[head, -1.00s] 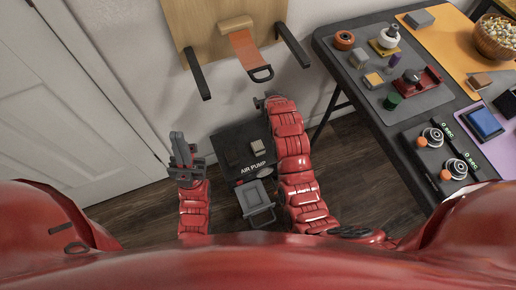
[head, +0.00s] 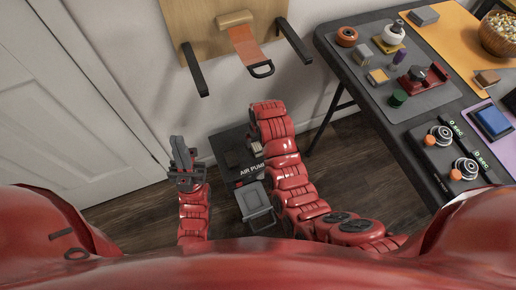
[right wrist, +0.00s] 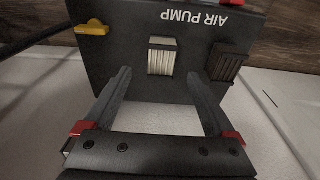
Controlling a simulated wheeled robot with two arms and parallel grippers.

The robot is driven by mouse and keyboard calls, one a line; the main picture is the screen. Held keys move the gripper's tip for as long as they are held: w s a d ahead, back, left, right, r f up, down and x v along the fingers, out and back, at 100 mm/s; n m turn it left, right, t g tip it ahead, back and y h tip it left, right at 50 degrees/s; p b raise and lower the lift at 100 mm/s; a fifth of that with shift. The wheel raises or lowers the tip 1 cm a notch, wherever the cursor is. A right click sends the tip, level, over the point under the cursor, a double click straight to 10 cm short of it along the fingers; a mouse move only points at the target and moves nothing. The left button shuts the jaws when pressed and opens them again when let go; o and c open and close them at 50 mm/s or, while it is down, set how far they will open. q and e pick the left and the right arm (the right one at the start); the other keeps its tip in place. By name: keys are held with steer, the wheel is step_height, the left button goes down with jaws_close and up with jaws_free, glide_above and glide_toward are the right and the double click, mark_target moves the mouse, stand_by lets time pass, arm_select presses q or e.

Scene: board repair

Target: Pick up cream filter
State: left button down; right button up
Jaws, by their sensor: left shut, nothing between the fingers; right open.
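The cream filter (right wrist: 163,57) is a small pale ribbed block set in the dark panel of the air pump (right wrist: 125,65). In the head view the cream filter (head: 257,147) shows as a small light patch, partly covered by my right arm. My right gripper (right wrist: 160,92) is open and empty. In the right wrist view its fingers point at the pump, one to each side of the filter's line, with the filter a little beyond the tips. My left gripper (head: 181,152) is shut and empty, left of the pump.
A dark brown ribbed block (right wrist: 227,63) sits beside the cream filter, and a yellow lever (right wrist: 91,28) is on the other side. A grey bin (head: 256,206) stands in front of the pump. A dark table (head: 352,82) with parts is at the right.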

steer(key=f, duration=0.3)
steer(key=f+b, duration=0.1)
steer(key=f, duration=0.1)
steer(key=shift+w+a+f, duration=0.1)
steer(key=shift+w+a, duration=0.1)
steer(key=shift+a, duration=0.05)
jaws_close()
